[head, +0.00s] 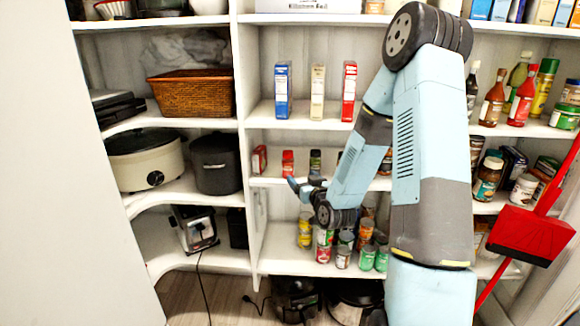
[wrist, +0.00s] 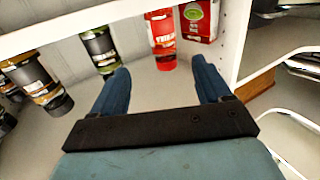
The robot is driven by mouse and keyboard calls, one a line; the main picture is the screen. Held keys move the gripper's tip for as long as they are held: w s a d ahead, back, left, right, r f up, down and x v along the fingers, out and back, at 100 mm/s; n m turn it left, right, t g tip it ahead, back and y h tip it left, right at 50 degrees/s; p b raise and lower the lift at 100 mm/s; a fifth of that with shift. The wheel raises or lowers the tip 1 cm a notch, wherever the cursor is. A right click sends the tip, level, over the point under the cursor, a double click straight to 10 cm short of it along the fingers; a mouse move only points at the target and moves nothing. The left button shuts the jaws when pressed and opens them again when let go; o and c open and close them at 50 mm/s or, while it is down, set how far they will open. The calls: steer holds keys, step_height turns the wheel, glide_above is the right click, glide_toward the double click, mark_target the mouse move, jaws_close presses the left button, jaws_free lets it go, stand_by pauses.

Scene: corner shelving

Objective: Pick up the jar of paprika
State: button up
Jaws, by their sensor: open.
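The red jar, which looks like the paprika (head: 288,163), stands upright on the middle shelf in the head view. It also shows in the wrist view (wrist: 162,38), upside down there, with a red label and partly readable lettering. My gripper (head: 303,185) is just in front of and below that shelf row in the head view. In the wrist view my gripper (wrist: 163,78) has its two blue fingers spread wide, with nothing between them. The red jar lies ahead of the gap between the fingers, apart from both.
A red box (wrist: 200,18) stands beside the red jar, near the shelf's upright divider (wrist: 232,40). Cans (head: 323,254) crowd the shelf below.

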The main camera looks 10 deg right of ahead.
mark_target(292, 167)
steer(key=w, duration=0.5)
steer(key=w+a, duration=0.1)
steer(key=w, duration=0.2)
steer(key=shift+w, duration=0.15)
steer(key=shift+w+a+f, duration=0.1)
steer(key=shift+w+a, duration=0.15)
steer(key=shift+w, duration=0.65)
steer(key=shift+w+a, duration=0.25)
steer(key=shift+w, duration=0.6)
steer(key=shift+w+a+f, duration=0.1)
steer(key=shift+w+a, duration=0.15)
steer(key=shift+w, duration=0.65)
steer(key=shift+r, duration=0.1)
steer(key=c, duration=1.1)
steer(key=shift+r, duration=0.1)
